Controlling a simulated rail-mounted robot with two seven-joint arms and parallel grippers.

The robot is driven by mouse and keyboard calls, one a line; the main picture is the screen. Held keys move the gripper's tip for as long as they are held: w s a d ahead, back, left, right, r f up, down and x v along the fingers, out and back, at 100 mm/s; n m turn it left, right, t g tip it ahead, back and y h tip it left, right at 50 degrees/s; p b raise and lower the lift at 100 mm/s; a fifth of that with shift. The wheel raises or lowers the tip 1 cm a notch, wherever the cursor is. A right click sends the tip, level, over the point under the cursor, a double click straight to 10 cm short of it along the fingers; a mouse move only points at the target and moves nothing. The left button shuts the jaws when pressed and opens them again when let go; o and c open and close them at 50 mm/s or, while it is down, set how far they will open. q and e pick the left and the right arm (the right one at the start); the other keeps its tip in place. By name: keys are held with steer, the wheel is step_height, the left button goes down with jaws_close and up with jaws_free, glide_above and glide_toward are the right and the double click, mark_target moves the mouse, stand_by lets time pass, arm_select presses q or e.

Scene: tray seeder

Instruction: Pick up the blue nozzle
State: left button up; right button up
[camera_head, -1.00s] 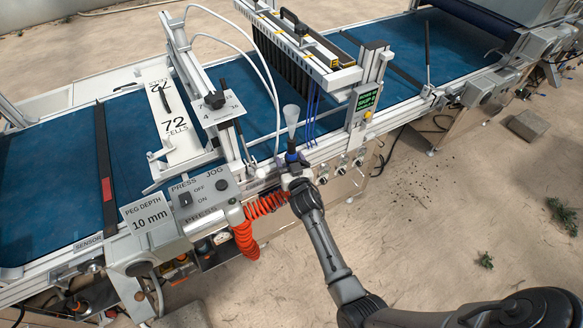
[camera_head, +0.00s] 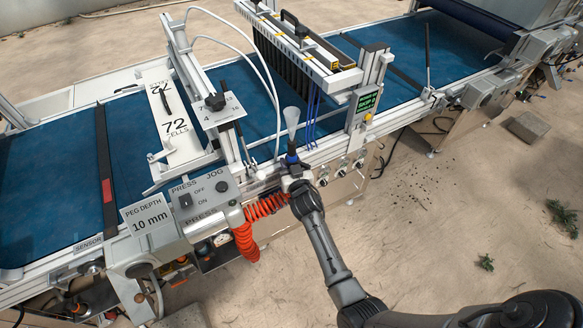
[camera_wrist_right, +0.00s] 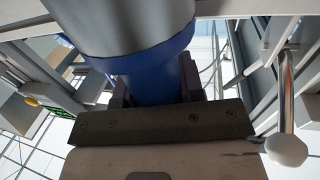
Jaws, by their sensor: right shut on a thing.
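The blue nozzle (camera_head: 291,157) stands upright at the front rail of the seeder, with a pale grey cone (camera_head: 291,118) rising above it. In the right wrist view the blue nozzle (camera_wrist_right: 150,82) fills the top middle, below a wide grey part (camera_wrist_right: 125,25). My right gripper (camera_head: 294,168) is shut on the blue nozzle from the front, with one dark finger on each side. Its lower end is hidden by the gripper. My left gripper is not in view.
An orange coiled hose (camera_head: 265,206) hangs just left of my right gripper. The press control box (camera_head: 202,202) is further left. Thin blue tubes (camera_head: 312,112) and a small green display (camera_head: 367,101) stand to the right. The floor in front right is mostly clear.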

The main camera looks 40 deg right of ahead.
steer(key=shift+r, duration=0.1)
step_height(320, 180, up, 19)
steer(key=p, duration=1.2)
stand_by(0.4)
